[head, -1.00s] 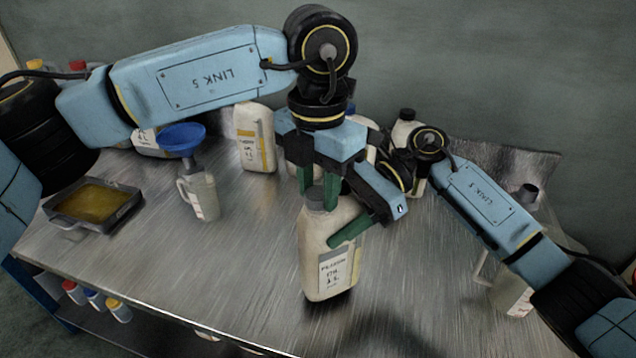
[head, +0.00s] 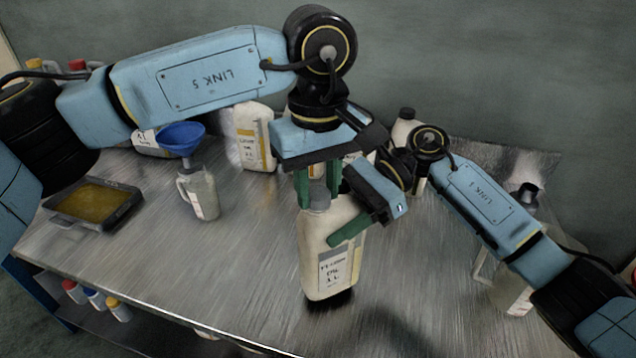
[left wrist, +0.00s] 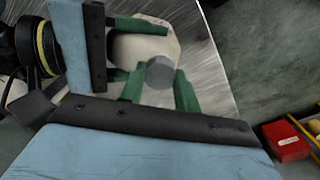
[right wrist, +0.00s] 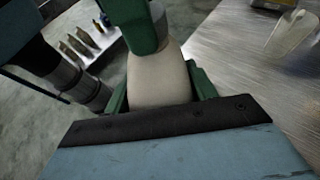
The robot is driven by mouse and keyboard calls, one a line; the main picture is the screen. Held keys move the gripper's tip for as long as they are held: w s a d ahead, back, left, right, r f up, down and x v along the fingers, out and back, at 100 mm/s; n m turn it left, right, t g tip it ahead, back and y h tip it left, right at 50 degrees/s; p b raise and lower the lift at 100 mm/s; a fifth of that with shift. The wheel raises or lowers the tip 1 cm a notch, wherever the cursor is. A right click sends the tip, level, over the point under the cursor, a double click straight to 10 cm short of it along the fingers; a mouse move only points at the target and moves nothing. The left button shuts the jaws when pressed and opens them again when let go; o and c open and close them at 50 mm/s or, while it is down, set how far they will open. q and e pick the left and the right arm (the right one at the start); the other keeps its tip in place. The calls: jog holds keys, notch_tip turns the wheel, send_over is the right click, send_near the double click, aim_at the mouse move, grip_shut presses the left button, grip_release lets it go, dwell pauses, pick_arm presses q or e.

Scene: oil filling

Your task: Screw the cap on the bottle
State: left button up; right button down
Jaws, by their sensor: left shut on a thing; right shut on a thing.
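The white bottle (head: 328,245) with a printed label stands upright near the middle of the table's front. Its grey cap (head: 319,201) sits at the bottle's mouth; the cap also shows as a round grey top in the left wrist view (left wrist: 160,72). My left gripper (head: 318,192) comes from above, its green fingers shut on the cap. My right gripper (head: 345,232) is shut around the bottle's upper body from the right. In the right wrist view the bottle (right wrist: 158,80) lies between its green fingers. Whether the thread has engaged cannot be seen.
A jug (head: 200,195) with a blue funnel (head: 181,138) stands left on the metal table (head: 240,240). A tray of amber oil (head: 95,202) lies farther left. More white bottles (head: 254,138) stand behind. A clear container (head: 510,292) is at the right.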

pick_arm(q)
jog(key=m, duration=0.3)
jog(key=o, duration=1.1)
jog(key=shift+r, duration=0.15)
notch_tip(320, 180, up, 4)
jog(key=shift+r, duration=0.15)
jog(key=shift+c, duration=0.2)
